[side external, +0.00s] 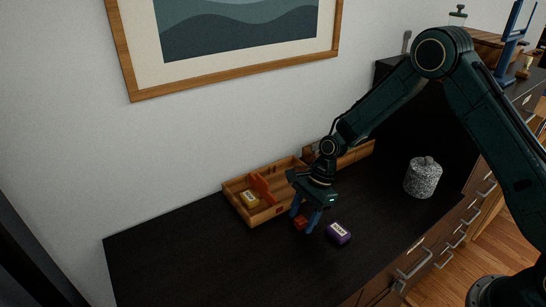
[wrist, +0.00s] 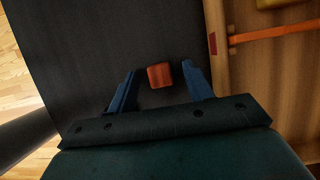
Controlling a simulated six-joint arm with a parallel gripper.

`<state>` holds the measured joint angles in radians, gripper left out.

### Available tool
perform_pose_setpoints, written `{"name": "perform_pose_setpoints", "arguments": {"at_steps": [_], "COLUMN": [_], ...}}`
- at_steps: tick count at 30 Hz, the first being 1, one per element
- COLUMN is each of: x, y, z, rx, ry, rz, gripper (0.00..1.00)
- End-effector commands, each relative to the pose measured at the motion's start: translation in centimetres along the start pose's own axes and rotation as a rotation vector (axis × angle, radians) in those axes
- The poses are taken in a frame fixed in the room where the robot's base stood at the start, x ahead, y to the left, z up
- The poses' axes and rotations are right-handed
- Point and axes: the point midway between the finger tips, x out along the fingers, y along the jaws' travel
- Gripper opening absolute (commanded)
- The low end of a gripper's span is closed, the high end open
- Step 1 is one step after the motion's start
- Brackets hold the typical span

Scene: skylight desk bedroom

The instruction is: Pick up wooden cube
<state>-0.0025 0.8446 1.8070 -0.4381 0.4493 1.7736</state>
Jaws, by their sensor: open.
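The wooden cube (wrist: 160,75) is small and reddish-brown. My gripper (side external: 308,225) is open and points down over the cube. In the wrist view my gripper (wrist: 160,82) has a blue finger on each side of the cube, with a gap on the left.
A wooden tray (side external: 232,201) with an orange divider (side external: 262,188) stands behind my gripper and holds a yellow block (side external: 250,198). A speckled lidded jar (side external: 422,178) stands farther right. The desk's left part is clear.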

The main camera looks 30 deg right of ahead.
Motion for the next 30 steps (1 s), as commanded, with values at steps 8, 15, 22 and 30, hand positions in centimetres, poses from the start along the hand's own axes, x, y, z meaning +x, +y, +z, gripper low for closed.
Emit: {"name": "perform_pose_setpoints", "arguments": {"at_steps": [8,15,22,30], "x": [-0.04,-0.05,-0.05,-0.39], "y": [-0.01,-0.01,-0.01,-0.04], "z": [0.0,0.0,0.0,0.14], "rx": [0.0,0.0,0.0,0.0], "ry": [0.0,0.0,0.0,0.0], "rz": [0.0,0.0,0.0,-0.002], "gripper": [0.51,0.04,0.03,0.03]}}
